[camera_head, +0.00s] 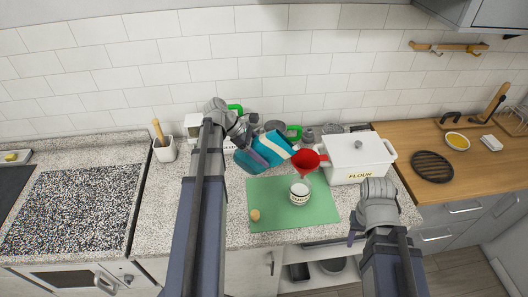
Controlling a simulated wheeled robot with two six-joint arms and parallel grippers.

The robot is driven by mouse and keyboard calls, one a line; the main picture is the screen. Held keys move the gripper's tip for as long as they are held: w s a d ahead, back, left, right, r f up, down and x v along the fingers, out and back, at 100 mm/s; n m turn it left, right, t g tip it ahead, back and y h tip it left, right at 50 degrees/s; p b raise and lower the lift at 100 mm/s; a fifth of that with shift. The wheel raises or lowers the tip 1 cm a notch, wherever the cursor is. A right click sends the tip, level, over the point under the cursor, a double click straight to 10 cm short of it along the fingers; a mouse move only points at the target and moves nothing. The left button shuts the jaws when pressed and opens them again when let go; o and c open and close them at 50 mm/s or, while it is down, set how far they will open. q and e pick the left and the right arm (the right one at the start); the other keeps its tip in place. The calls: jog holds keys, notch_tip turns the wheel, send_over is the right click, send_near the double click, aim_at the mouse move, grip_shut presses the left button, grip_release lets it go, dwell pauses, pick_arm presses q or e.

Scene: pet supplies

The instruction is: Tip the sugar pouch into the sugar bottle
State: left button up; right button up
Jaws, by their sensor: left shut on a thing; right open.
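My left gripper (258,154) is shut on the teal and white sugar pouch (272,147), holding it tilted above the back of the green mat. The pouch's right end is close to the red funnel (305,159); I cannot tell whether they touch. The funnel sits above the small glass sugar bottle (300,193), which stands upright on the mat; its label is too small to read. No falling sugar can be made out. My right gripper (356,232) is open and empty at the counter's front edge, right of the mat.
A cork (255,215) lies on the green mat (272,200). A white flour box (355,158) stands right of the funnel. A utensil crock (164,150) is at left. Jars and green-handled items stand behind the pouch. The mat's front is mostly clear.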

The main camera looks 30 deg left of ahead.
aim_at(265, 136)
pick_arm(q)
jog(key=shift+s+a+r+g+y+p, duration=0.2)
jog(key=shift+r+y+p, duration=0.25)
jog(key=shift+p, duration=0.5)
jog(key=shift+w+a+r+g+y+p, duration=0.1)
jog(key=shift+r+g+y+p, duration=0.35)
jog(key=shift+p, duration=0.5)
jog(key=shift+r+y+p, duration=0.65)
jog(key=shift+y+p, duration=0.45)
jog(key=shift+p, duration=0.45)
jog(key=shift+d+r+g+y+p, duration=0.25)
jog(key=shift+r+g+y+p, duration=0.4)
jog(key=shift+r+y+p, duration=0.85)
jog(key=shift+f+h, duration=0.3)
jog(key=shift+f, duration=0.05)
jog(key=shift+r+p, duration=0.15)
jog(key=shift+p, duration=0.25)
jog(key=shift+d+r+y+p, duration=0.1)
jog(key=shift+r+y+p, duration=0.2)
jog(key=shift+y, duration=0.1)
dwell(1.6)
jog(key=shift+d+r+y+p, duration=0.15)
jog(key=shift+r+y+p, duration=0.15)
